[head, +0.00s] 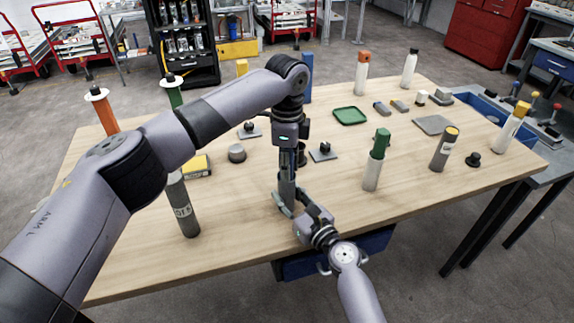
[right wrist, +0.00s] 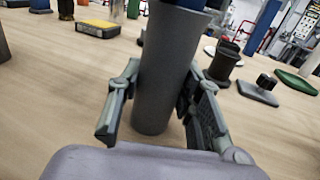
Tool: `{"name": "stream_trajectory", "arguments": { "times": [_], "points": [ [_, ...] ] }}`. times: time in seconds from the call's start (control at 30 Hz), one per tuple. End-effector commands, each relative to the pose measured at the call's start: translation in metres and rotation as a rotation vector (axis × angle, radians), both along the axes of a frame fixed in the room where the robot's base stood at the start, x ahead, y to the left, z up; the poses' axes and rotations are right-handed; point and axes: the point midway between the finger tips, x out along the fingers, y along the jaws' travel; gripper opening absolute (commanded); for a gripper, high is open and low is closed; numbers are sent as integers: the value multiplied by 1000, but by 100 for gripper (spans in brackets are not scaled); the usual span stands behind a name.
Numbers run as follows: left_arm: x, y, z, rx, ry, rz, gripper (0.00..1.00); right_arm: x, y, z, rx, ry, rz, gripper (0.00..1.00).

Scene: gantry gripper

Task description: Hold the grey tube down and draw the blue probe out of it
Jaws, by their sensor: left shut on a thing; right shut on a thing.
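The grey tube (head: 287,188) stands upright near the middle front of the table. In the right wrist view the tube (right wrist: 165,75) fills the space between the fingers. My right gripper (head: 291,207) is shut around its lower part, and its fingers (right wrist: 155,110) press on both sides. My left gripper (head: 288,158) points down directly above the tube, shut at its top end. A small bit of the blue probe (right wrist: 196,3) shows above the tube's rim in the right wrist view. The left gripper hides the probe in the head view.
A dark grey tube (head: 183,208) stands to the left, near a yellow-and-black box (head: 197,166). A green-capped bottle (head: 373,172) stands to the right. A small fixture (head: 322,152) and a dark cup (right wrist: 224,62) are close behind. The table's front left is clear.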

Motion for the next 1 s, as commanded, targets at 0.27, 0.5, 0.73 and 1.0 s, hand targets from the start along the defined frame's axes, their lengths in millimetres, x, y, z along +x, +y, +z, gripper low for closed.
{"name": "stream_trajectory", "arguments": {
  "times": [0.27,0.5,0.73,1.0],
  "points": [
    [1,0,0,0,-2,1,0,0,1,0,-1,1,2,6],
    [1,0,2,-2,-4,1,0,0,1,0,-1,1,2,6],
    [1,0,11,-2,-5,0,0,-1,1,-1,-1,1,2,6],
    [1,-1,25,-3,-5,0,0,-1,0,-1,-2,3,1,6]
  ]
}}
